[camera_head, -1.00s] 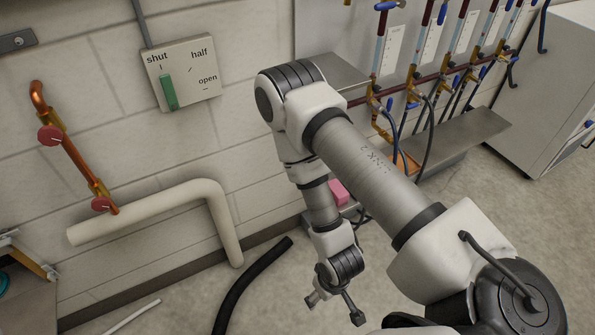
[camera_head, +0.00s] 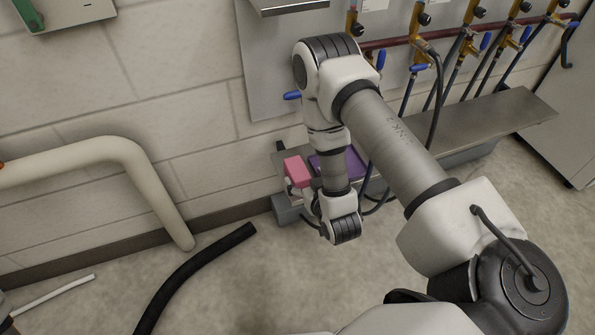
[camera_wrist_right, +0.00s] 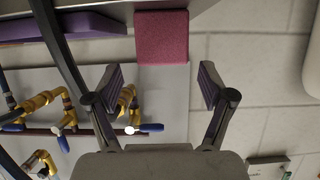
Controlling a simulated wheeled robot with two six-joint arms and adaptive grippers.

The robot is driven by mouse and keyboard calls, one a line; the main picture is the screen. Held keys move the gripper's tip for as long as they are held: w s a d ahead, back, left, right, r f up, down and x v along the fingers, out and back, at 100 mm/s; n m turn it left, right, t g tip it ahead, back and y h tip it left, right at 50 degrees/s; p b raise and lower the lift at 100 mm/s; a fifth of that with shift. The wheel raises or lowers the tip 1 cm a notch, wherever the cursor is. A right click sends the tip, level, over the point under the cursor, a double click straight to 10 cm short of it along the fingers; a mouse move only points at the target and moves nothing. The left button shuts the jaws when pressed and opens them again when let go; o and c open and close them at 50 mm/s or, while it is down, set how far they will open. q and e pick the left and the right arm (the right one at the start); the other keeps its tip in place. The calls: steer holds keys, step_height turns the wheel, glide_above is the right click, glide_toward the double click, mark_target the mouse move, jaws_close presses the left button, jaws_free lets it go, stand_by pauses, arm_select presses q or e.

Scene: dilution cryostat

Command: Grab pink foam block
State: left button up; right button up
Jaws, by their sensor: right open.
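The pink foam block (camera_head: 298,171) sits on a narrow metal shelf (camera_head: 520,106) by the wall, left of my right arm's wrist. In the right wrist view the block (camera_wrist_right: 162,36) shows at the top middle, beyond the fingertips. My right gripper (camera_wrist_right: 160,82) is open and empty, with its two fingers spread to either side of the block's line. The block is apart from the fingers in that view. In the head view my wrist mostly hides this gripper. My left gripper is not in view.
A purple object (camera_head: 352,164) lies on the shelf right of the block. Hoses and blue-handled valves (camera_head: 418,67) line the wall panel to the right. A white pipe (camera_head: 150,180) and a black hose (camera_head: 195,275) are at left.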

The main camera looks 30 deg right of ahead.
mark_target(295, 167)
steer(key=b+x, duration=0.2)
steer(key=x, duration=0.5)
steer(key=shift+w, duration=0.15)
steer(key=shift+a+r, duration=0.1)
steer(key=c, duration=0.7)
